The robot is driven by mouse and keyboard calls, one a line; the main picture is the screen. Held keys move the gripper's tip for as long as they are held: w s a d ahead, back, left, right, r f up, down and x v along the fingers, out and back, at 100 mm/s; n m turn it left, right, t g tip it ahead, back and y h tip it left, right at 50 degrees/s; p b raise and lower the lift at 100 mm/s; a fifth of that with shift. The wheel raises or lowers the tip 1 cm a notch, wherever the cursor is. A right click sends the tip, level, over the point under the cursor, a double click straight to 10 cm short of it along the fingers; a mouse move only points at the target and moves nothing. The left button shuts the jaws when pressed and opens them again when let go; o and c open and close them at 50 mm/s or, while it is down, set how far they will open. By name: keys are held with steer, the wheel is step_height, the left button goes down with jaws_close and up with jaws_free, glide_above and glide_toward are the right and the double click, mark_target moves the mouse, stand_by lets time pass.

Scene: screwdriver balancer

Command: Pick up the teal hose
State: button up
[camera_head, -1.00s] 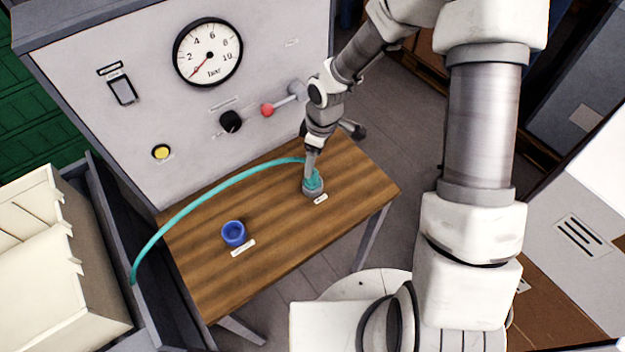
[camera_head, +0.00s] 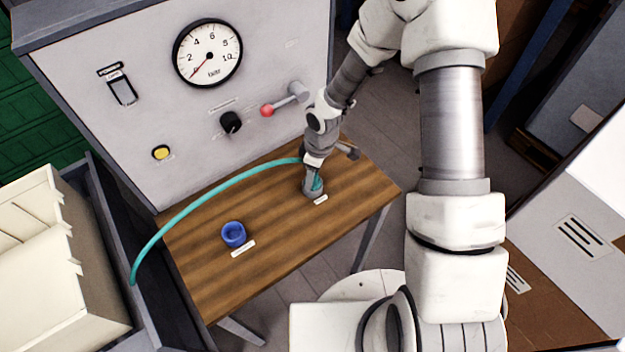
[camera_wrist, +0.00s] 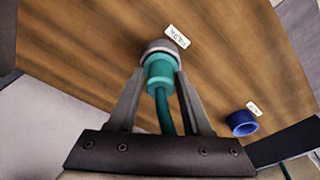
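The teal hose (camera_head: 215,187) arches from the left edge of the table over to a grey holder near the far right of the wooden table. Its teal end fitting (camera_wrist: 158,72) stands in the grey holder (camera_wrist: 163,47). My gripper (camera_wrist: 161,75) is at the fitting, with one finger on each side of it. The fingers look open around the fitting, with little or no gap; firm contact cannot be made out. In the head view, my gripper (camera_head: 313,182) partly hides the fitting.
A blue ring-shaped holder (camera_head: 233,234) stands on the table (camera_head: 205,285), with a label beside it. Behind is a grey panel with a gauge (camera_head: 208,53), a black knob (camera_head: 231,122), a red-ended lever (camera_head: 268,110) and a yellow button (camera_head: 161,153).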

jaws_close()
steer(key=shift+r, duration=0.15)
steer(key=shift+r, duration=0.65)
step_height(320, 180, up, 3)
steer(key=shift+f, duration=0.1)
steer(key=s+d+r+p, duration=0.1)
steer(key=s+d+r, duration=0.4)
steer(key=d, duration=0.5)
steer(key=shift+s+d+r+p, duration=0.15)
steer(key=shift+s+r+p, duration=0.2)
steer(key=shift+r, duration=0.5)
